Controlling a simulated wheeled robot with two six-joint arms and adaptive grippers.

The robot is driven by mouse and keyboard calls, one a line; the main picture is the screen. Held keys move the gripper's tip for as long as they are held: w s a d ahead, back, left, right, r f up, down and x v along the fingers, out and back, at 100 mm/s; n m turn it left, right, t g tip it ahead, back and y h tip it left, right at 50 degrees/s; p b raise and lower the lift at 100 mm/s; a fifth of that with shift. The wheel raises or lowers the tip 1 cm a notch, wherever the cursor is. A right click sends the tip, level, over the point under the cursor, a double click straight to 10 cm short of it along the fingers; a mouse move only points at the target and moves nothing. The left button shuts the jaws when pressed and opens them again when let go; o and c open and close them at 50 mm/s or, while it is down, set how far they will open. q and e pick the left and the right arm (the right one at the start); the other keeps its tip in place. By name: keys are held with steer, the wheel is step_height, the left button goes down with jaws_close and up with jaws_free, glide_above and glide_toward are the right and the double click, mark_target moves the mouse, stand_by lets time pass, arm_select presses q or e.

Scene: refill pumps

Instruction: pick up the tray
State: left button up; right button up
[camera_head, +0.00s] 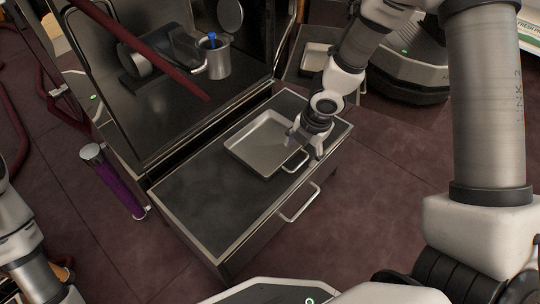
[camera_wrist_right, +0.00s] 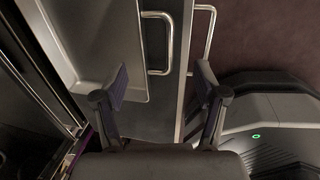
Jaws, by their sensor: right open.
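The tray (camera_head: 250,147) is a shallow metal pan lying flat on the dark top of a low cabinet. Its wire loop handle (camera_head: 297,162) points toward the cabinet's front edge. In the right wrist view the tray (camera_wrist_right: 90,40) is at upper left, and its handle (camera_wrist_right: 168,45) is at upper middle. My right gripper (camera_head: 306,147) is over the tray's right side, near the handle. Its fingers (camera_wrist_right: 162,92) are spread apart with nothing between them, and the handle shows ahead of the gap. My left arm enters at lower left; its gripper is not visible.
The low cabinet (camera_head: 200,200) has a front bar handle (camera_head: 300,203). Behind it, a dark metal enclosure holds a metal pot (camera_head: 217,62) with a blue item inside. The cabinet top left of the tray is clear.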

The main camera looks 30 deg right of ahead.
mark_target(293, 165)
steer(key=f+b, duration=0.1)
steer(key=f, duration=0.1)
steer(key=f+b, duration=0.1)
steer(key=w+f+b, duration=0.1)
steer(key=f, duration=0.1)
steer(key=shift+w+a+f, duration=0.1)
steer(key=shift+a+f, duration=0.15)
steer(key=shift+f, duration=0.05)
steer(key=shift+r, duration=0.2)
jaws_close()
